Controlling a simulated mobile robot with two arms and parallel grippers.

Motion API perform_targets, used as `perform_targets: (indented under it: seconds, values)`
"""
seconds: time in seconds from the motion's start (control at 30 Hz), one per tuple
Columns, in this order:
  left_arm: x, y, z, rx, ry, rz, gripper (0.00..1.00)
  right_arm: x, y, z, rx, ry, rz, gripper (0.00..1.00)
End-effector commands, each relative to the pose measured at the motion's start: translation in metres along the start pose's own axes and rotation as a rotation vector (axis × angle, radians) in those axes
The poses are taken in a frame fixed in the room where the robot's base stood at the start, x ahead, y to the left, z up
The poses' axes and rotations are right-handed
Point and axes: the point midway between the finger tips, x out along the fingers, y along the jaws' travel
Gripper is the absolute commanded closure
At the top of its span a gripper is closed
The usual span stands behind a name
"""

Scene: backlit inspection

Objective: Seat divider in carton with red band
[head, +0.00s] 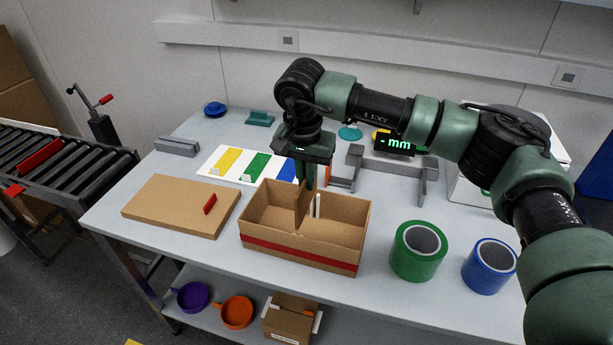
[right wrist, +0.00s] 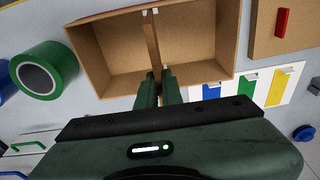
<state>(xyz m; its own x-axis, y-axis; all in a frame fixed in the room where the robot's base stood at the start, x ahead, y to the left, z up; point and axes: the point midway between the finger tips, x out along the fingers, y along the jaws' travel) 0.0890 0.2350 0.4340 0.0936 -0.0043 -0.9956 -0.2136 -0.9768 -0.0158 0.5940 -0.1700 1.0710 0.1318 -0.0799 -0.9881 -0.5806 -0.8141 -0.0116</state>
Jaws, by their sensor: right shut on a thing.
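The open carton with a red band (head: 300,253) stands on the table, and its rim also shows in the right wrist view (right wrist: 236,45). My right gripper (head: 308,180) points down over the carton's back wall, shut on the brown cardboard divider (head: 301,207). The divider is upright inside the carton, crossing near its middle, with its upper part above the back rim. My left gripper is not in view.
A flat brown board with a red handle (head: 170,206) lies left of the carton. Green tape (head: 418,262) and blue tape (head: 478,277) stand to the right. A colour-striped white sheet (head: 216,158) and a grey fixture (head: 387,176) lie behind.

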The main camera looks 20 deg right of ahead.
Motion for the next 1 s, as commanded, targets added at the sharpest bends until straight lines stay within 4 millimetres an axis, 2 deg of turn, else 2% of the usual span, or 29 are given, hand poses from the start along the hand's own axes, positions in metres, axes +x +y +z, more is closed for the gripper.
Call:
perform_targets:
  seconds: [0.43, 1.0]
  values:
    - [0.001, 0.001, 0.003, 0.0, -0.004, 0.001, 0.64, 0.001, 0.0, 0.0, 0.0, 0.0, 0.0, 1.0]
    - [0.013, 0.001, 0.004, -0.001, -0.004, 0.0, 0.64, 0.017, 0.0, 0.003, 0.0, 0.0, 0.0, 1.0]
